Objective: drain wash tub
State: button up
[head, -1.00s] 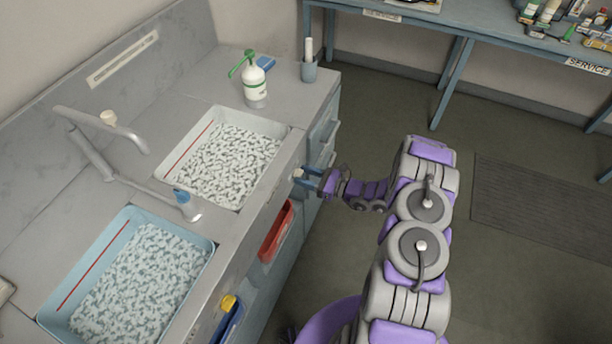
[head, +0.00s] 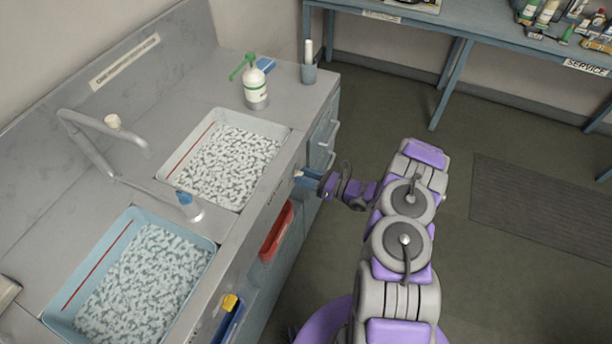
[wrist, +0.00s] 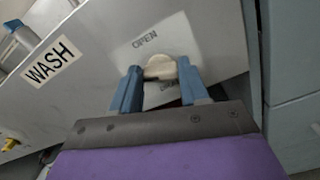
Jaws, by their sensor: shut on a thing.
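Two tubs filled with speckled grey-white water or foam are set in the grey counter: a white-rimmed tub (head: 264,125) farther back and a blue-rimmed tub (head: 51,318) nearer. Each has a red line on its inner wall. My gripper (head: 298,174) is at the counter's front panel, level with the white-rimmed tub. In the wrist view my gripper (wrist: 162,78) has its blue fingers shut on a cream knob (wrist: 160,66). The knob sits on a pale plate with "OPEN" above it; lettering below is partly hidden. A "WASH" label (wrist: 51,66) is left of the plate.
A tap (head: 95,150) arches over the counter between the tubs. A white bottle with a green pump (head: 255,85) and a grey cup (head: 308,72) stand at the back. A red bin (head: 277,232) and a yellow-and-blue item (head: 231,305) are on the counter front.

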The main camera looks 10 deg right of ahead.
jog(key=shift+w+d+m+b, duration=0.1)
jog(key=shift+m+b, duration=0.1)
jog(key=shift+m, duration=0.95)
jog(key=shift+w+d+m+b, duration=0.1)
jog(key=shift+m+b, duration=0.05)
jog(key=shift+m, duration=1)
jog(key=shift+r, duration=0.1)
jog(key=o, duration=1.1)
jog(key=shift+c, duration=0.2)
jog(key=p+v, duration=0.3)
jog(key=v, duration=1.4)
jog(key=shift+d, duration=0.15)
